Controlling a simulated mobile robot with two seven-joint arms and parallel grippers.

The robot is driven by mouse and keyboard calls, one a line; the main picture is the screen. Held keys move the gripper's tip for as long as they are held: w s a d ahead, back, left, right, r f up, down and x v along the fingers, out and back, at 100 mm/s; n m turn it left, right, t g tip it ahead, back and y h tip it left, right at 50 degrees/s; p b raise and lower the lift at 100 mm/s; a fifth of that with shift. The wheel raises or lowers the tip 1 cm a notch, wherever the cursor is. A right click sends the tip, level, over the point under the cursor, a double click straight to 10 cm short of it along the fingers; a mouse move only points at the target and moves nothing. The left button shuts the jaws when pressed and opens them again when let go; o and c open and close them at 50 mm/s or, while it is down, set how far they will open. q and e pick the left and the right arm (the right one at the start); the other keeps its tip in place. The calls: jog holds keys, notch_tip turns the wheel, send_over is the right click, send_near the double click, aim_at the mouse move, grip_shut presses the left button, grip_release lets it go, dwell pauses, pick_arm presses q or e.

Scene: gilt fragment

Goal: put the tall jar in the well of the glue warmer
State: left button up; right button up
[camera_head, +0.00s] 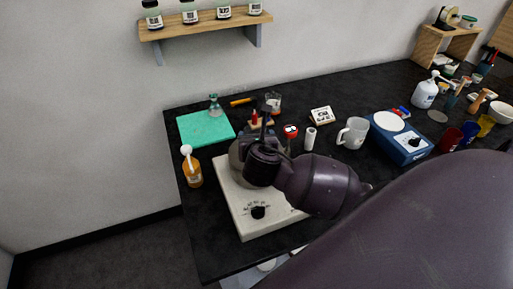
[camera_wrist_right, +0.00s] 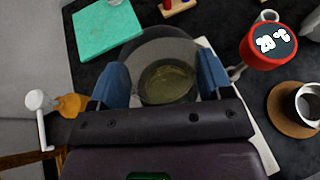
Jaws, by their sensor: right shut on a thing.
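The glue warmer is a pale box (camera_head: 238,207) with a dial on its front, under my right arm in the head view. Its round grey well (camera_head: 240,157) is partly hidden by my right wrist. My right gripper (camera_wrist_right: 163,83) has its blue fingers shut on a round glass jar (camera_wrist_right: 167,84) with olive-brown contents, taken to be the tall jar. In the wrist view the jar lies within the outline of the well (camera_wrist_right: 165,46), seen from above. I cannot tell how deep it is or whether it touches the bottom. My left gripper is not in view.
An amber pump bottle (camera_head: 194,171) is left of the warmer, and a green mat (camera_head: 200,128) lies behind. A white mug (camera_head: 353,133) and a blue hotplate (camera_head: 402,143) stand to the right.

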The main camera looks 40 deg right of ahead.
jog(key=shift+f, duration=2)
jog(key=shift+f, duration=0.1)
jog(key=o, duration=1.2)
jog(key=shift+s+a+r, duration=0.1)
jog(key=shift+s+r, duration=0.05)
jog(key=shift+r, duration=0.05)
jog(key=v, duration=1.1)
jog(key=shift+s+a+r, duration=0.15)
jog(key=shift+s+r, duration=0.05)
jog(key=shift+s, duration=0.05)
